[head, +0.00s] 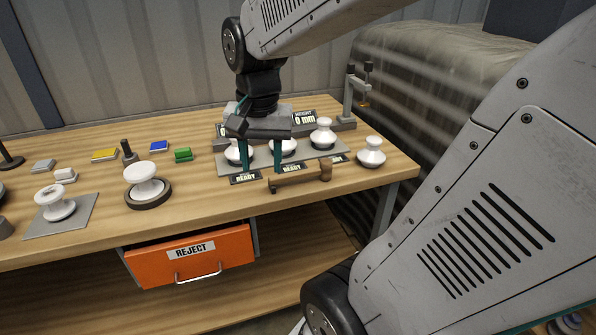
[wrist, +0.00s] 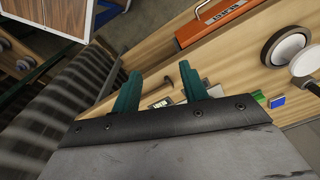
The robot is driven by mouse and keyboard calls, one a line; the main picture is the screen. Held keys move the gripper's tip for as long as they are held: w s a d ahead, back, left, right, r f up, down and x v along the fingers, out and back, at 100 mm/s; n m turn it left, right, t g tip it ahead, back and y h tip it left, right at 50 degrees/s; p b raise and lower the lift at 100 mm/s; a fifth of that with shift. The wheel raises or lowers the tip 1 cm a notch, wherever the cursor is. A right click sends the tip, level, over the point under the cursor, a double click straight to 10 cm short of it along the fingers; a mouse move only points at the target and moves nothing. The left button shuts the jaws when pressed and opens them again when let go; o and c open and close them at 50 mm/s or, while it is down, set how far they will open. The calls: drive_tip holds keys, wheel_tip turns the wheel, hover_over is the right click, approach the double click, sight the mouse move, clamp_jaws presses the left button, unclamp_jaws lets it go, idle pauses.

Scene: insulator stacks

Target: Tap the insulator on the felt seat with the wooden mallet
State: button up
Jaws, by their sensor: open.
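The wooden mallet (head: 300,177) lies along the front edge of the bench, its head at the right end. The white insulator (head: 144,180) stands upright on the dark round felt seat (head: 150,201), left of the mallet. In the wrist view, the felt seat (wrist: 267,46) and its insulator (wrist: 287,49) show at the upper right. My gripper (head: 261,168) is open and points down above the bench, its right finger close to the mallet's handle end. Whether it touches the handle, I cannot tell.
Several white insulators stand behind the mallet on a grey plate (head: 220,163) with READY labels. Another insulator (head: 371,152) stands at the bench's right end. A grey pad (head: 80,222) with an insulator lies at left. The orange REJECT drawer (head: 190,259) sits below the bench.

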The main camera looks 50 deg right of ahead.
drive_tip(key=w+d+f+m, duration=0.35)
drive_tip(key=d+m, duration=0.35)
drive_tip(key=d, duration=0.3)
drive_tip(key=m, duration=0.6)
hover_over(311, 169)
drive_tip(key=shift+g, duration=0.4)
drive_tip(key=f, duration=0.4)
drive_tip(key=shift+w+a+f, duration=0.1)
drive_tip(key=shift+a+f, duration=0.05)
drive_tip(key=shift+a, duration=0.05)
drive_tip(key=shift+m, duration=0.4)
drive_tip(key=f, duration=0.7)
drive_tip(key=shift+s, duration=0.2)
drive_tip(key=shift+d+f, duration=0.1)
drive_tip(key=shift+f, duration=0.45)
clamp_jaws()
